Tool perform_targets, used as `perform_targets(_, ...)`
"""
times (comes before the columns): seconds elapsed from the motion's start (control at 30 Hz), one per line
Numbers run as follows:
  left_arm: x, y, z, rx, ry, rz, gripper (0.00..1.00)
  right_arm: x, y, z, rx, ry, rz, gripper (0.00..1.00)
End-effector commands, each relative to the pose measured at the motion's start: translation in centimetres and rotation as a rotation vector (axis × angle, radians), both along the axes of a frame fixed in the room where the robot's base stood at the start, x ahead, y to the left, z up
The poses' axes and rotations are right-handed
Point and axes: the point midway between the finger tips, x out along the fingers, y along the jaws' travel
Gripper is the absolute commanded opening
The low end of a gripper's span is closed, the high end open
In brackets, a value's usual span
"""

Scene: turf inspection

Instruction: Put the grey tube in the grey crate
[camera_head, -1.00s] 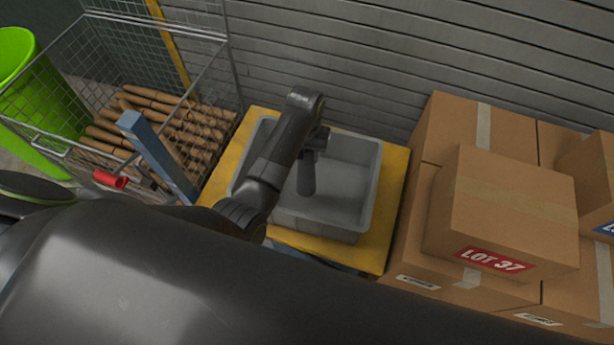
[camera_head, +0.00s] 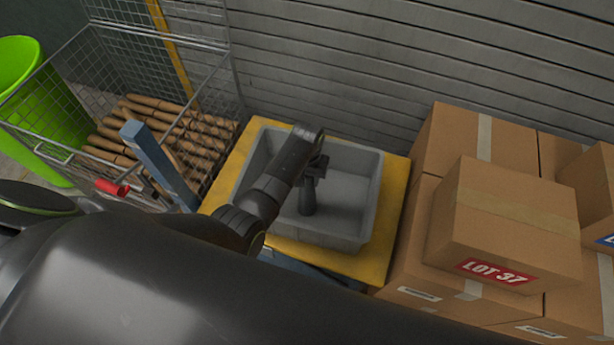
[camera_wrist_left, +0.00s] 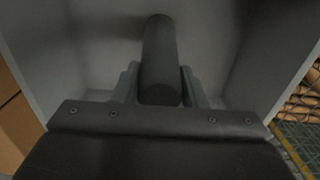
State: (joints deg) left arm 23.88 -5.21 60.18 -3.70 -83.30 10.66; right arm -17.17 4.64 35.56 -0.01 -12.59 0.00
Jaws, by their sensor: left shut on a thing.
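The grey crate (camera_head: 364,205) stands on a yellow platform (camera_head: 398,195). My left gripper (camera_head: 315,172) is over the crate's inside and is shut on the dark grey tube (camera_head: 307,198). The tube hangs down inside the crate's walls in the head view. In the left wrist view the tube (camera_wrist_left: 160,58) sits between the two fingers (camera_wrist_left: 158,88), with the pale crate walls (camera_wrist_left: 28,40) around it. I cannot tell whether the tube touches the crate floor. My right gripper is not in view.
Cardboard boxes (camera_head: 515,215) are stacked right of the platform. A wire cage (camera_head: 85,75) with several brown wooden pieces (camera_head: 165,125) stands at the left, near a green bin (camera_head: 40,120). A blue post (camera_head: 158,165) rises beside the cage. A slatted wall is behind.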

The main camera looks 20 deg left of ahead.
Motion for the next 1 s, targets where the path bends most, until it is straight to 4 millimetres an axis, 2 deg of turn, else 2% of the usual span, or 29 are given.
perform_targets(0.07, 0.0, 0.0, -0.3, 0.0, 0.001, 0.0, 0.04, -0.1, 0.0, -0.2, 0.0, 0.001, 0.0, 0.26)
perform_targets(0.1, 0.0, 0.0, -0.3, 0.0, 0.001, 0.0, 0.43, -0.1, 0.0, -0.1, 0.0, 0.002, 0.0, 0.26)
perform_targets(0.23, 0.0, 0.0, -0.2, 0.0, 0.001, 0.0, 0.6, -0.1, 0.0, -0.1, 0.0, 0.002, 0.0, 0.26)
perform_targets(0.5, 0.0, 0.0, -0.2, 0.0, 0.001, 0.0, 0.61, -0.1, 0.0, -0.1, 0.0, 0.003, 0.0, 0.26)
perform_targets(0.67, 0.1, 0.0, 0.7, -0.001, -0.002, 0.0, 0.61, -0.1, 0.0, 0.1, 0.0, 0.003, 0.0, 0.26)
perform_targets(0.77, 0.1, 0.0, 1.9, -0.001, -0.002, 0.0, 0.61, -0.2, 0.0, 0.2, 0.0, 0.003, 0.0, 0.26)
perform_targets(1.0, 0.0, -0.1, 6.3, -0.002, -0.004, 0.001, 0.61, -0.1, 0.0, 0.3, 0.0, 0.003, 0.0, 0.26)
